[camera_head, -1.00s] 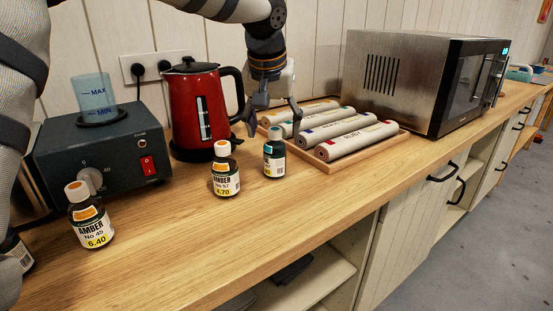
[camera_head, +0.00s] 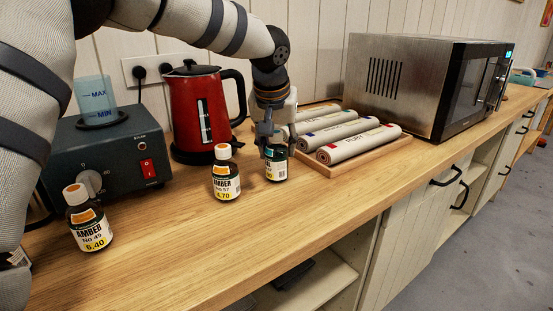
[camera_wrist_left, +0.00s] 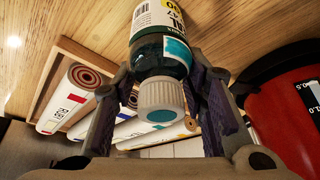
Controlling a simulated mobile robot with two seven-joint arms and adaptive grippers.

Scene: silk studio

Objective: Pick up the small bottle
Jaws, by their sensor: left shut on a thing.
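The small bottle (camera_head: 277,171) is dark with a teal and white label and stands on the wooden counter, right of the middle amber bottle. My left gripper (camera_head: 276,152) is shut on its upper part from above and hides its cap in the head view. In the left wrist view the bottle (camera_wrist_left: 160,55) sits between the two fingers (camera_wrist_left: 165,90), its white cap with a teal dot facing the camera. I cannot tell whether it is lifted off the counter. My right gripper is in neither view.
Amber bottles No 57 (camera_head: 226,178) and No 45 (camera_head: 88,222) stand to the left. A red kettle (camera_head: 187,137) is behind. A wooden tray (camera_head: 333,172) of fabric rolls lies close on the right, before a microwave (camera_head: 400,80). The front counter (camera_head: 200,265) is clear.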

